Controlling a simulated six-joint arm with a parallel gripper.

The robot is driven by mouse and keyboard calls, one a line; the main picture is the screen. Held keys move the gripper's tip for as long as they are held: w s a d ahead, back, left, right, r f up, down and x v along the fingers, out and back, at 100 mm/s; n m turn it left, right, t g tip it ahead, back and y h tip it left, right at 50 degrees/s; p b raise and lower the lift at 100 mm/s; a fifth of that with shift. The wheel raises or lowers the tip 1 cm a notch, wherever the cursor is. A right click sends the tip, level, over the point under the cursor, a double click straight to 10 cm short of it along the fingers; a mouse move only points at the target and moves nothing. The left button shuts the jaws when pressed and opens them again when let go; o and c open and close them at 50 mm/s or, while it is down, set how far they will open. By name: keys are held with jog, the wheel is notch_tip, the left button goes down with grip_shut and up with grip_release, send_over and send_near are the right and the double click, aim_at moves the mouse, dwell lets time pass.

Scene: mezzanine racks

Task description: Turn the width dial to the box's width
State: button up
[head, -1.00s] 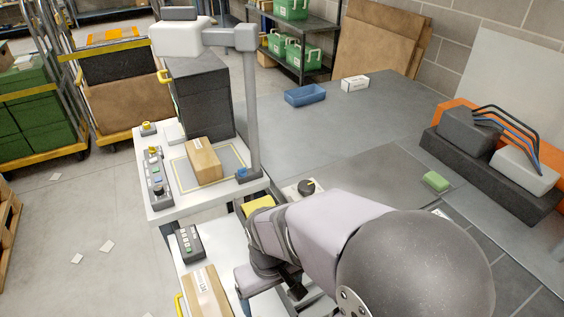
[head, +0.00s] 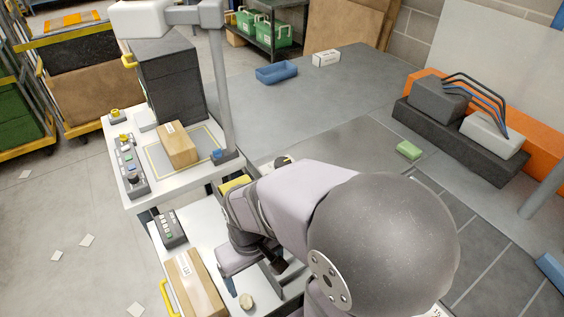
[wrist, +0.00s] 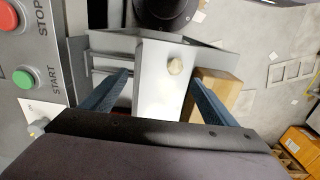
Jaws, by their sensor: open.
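My gripper (wrist: 160,76) is open, with its two blue-grey fingers apart and nothing held between them. Below and between the fingers is a pale metal plate with a small cream knob (wrist: 175,67); a cream knob also shows in the head view (head: 246,301). A large black round part (wrist: 166,10) is cut off at the top of the wrist view. In the head view a dark knob (head: 282,160) shows just beyond my arm, partly hidden. I cannot tell which is the width dial. A cardboard box (head: 177,145) lies inside a yellow outline on the upper bench.
A control panel with a red STOP button (wrist: 35,5) and green START button (wrist: 23,79) is close on the left. Another cardboard box (head: 195,285) lies on the lower bench. A grey post (head: 220,90) rises by the upper bench. Open floor lies left.

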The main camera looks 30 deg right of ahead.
jog(key=c, duration=0.4)
jog(key=shift+w, duration=0.2)
jog(key=shift+c, duration=0.3)
jog(key=w+d+r+m, duration=0.1)
jog(key=w+d+m, duration=0.2)
jog(key=w+m, duration=0.2)
jog(key=w+d+r+m+t+b, duration=0.1)
jog(key=w+d+m, duration=0.2)
jog(key=w+m, duration=0.3)
jog(key=w+d+r+m+y, duration=0.1)
jog(key=w+d+m, duration=0.3)
jog(key=w+m, duration=0.1)
jog(key=shift+w+d+r+m+t+b, duration=0.1)
jog(key=shift+w+m+t+b, duration=0.3)
jog(key=shift+w, duration=0.15)
jog(key=w+d+r+m+t, duration=0.1)
jog(key=w+d+m, duration=0.5)
jog(key=d+m, duration=0.3)
jog(key=m+t+b, duration=0.1)
jog(key=m+t, duration=0.1)
jog(key=m, duration=0.5)
send_near(285, 159)
jog(key=a, duration=0.1)
jog(key=shift+g, duration=0.3)
jog(key=shift+p+x, duration=0.55)
jog(key=shift+x, duration=3.4)
jog(key=shift+s+a, duration=0.15)
jog(key=shift+a, duration=0.05)
